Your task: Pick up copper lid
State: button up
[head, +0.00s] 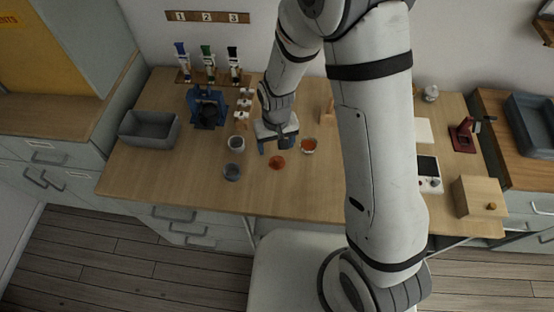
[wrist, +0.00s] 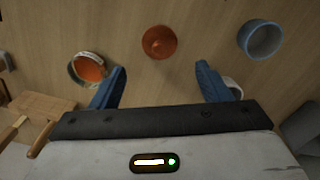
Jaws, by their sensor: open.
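The copper lid (head: 278,162) is a small round orange-brown disc with a knob, lying on the wooden worktop. In the wrist view the lid (wrist: 159,42) sits at the top middle, just beyond the gap between the fingertips. My gripper (head: 274,146) is over the worktop, just behind the lid in the head view. In the wrist view my gripper (wrist: 162,72) shows two blue fingers spread apart with bare wood between them.
A pale cup with orange inside (head: 309,145) stands right of the lid. A blue-grey cup (head: 232,172) and a white cup (head: 237,143) stand left. A grey bin (head: 150,128) and blue stand (head: 207,107) are farther left. The worktop front is clear.

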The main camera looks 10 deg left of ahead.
aim_at(277, 158)
jog(key=f, duration=0.1)
jog(key=f+p, duration=0.1)
jog(key=f, duration=0.3)
jog(key=shift+s+d+f+p, duration=0.2)
jog(key=shift+s+p, duration=0.15)
jog(key=shift+s, duration=0.05)
jog(key=shift+f, duration=0.8)
jog(key=shift+c, duration=0.5)
jog(key=c, duration=1)
